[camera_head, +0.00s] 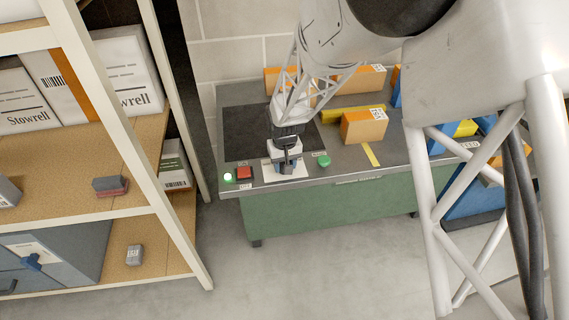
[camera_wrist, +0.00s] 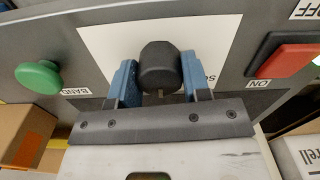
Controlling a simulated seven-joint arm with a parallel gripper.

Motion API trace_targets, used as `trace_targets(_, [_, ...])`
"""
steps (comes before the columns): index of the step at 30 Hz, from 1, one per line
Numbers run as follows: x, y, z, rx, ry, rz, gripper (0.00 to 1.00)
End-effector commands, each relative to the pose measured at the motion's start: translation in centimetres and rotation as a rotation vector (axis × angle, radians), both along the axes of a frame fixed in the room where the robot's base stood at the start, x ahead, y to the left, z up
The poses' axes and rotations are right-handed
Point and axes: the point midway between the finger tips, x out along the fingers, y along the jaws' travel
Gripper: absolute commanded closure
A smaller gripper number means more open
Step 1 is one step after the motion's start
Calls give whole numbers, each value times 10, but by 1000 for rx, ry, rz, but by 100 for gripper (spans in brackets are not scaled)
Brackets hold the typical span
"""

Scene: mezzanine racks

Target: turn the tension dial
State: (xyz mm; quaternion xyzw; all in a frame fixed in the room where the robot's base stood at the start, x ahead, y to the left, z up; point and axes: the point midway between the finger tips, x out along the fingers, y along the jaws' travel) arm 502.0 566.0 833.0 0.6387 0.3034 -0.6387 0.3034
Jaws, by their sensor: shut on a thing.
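The tension dial (camera_wrist: 160,68) is a black faceted knob on a white plate (camera_wrist: 105,45), in the middle of the wrist view. My gripper (camera_wrist: 159,80) has its two blue fingers on either side of the dial, shut on it. In the head view my gripper (camera_head: 285,165) reaches down to the front edge of the grey bench panel, and it hides most of the dial there. The white plate shows around the fingertips.
A red switch (camera_wrist: 285,60) marked ON lies to one side of the dial, and a green button (camera_wrist: 38,77) to the other. In the head view, cardboard boxes (camera_head: 363,127) stand on the bench (camera_head: 340,175). A shelf rack (camera_head: 130,165) stands at left.

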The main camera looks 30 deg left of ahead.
Motion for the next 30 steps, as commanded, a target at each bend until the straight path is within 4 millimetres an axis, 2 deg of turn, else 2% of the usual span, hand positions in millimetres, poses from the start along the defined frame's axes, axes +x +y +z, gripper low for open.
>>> trace_targets(15, [0, 0, 0, 0, 0, 30, 80])
trace_targets(16, [0, 0, 0, 0, 0, 30, 55])
trace_targets(21, [0, 0, 0, 0, 0, 30, 31])
trace_targets(30, [0, 0, 1, 0, 0, 30, 31])
